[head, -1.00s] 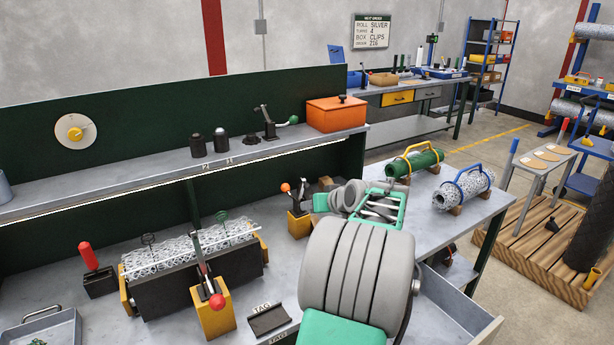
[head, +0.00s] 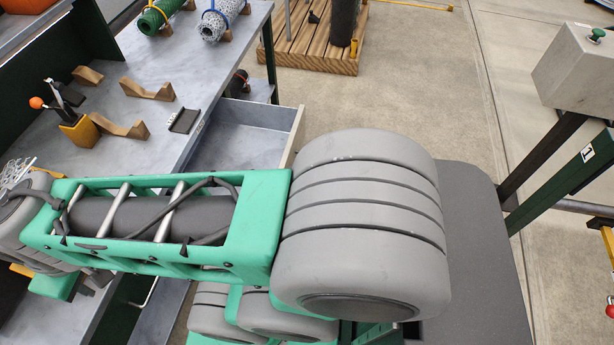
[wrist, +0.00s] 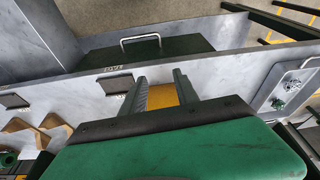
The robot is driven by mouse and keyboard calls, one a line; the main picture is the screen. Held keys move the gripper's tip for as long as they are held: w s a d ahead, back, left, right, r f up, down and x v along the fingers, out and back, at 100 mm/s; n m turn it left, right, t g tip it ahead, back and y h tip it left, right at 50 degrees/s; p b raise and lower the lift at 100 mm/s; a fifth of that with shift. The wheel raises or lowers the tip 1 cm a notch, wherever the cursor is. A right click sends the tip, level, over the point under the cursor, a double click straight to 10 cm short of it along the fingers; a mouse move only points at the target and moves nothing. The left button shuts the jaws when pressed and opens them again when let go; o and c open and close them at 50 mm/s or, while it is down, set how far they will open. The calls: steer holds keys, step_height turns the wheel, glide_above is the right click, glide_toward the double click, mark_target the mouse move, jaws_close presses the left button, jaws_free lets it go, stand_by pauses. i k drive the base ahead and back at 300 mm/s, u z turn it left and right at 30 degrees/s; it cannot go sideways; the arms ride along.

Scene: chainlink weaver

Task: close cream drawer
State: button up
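The cream drawer (head: 240,145) stands pulled out from the front of the bench in the head view. Its grey inside shows empty, and its cream front edge (head: 293,138) faces right, partly behind my arm. A dark green front (wrist: 165,50) with a metal handle (wrist: 140,40) lies beyond the fingers.
The bench top (head: 150,105) carries wooden cradles (head: 147,90), a yellow lever stand (head: 80,130) and a dark tag plate (head: 184,121). Rolled mesh (head: 215,22) lies at the back. A grey control box (head: 575,70) stands at right. Open floor lies beyond the drawer.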

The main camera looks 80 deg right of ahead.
mark_target(237, 136)
steer(key=z, duration=0.55)
steer(key=k, duration=0.5)
steer(key=z, duration=1.25)
steer(key=k, duration=0.4)
steer(key=u, duration=0.3)
steer(key=i, duration=0.5)
steer(key=u, duration=0.05)
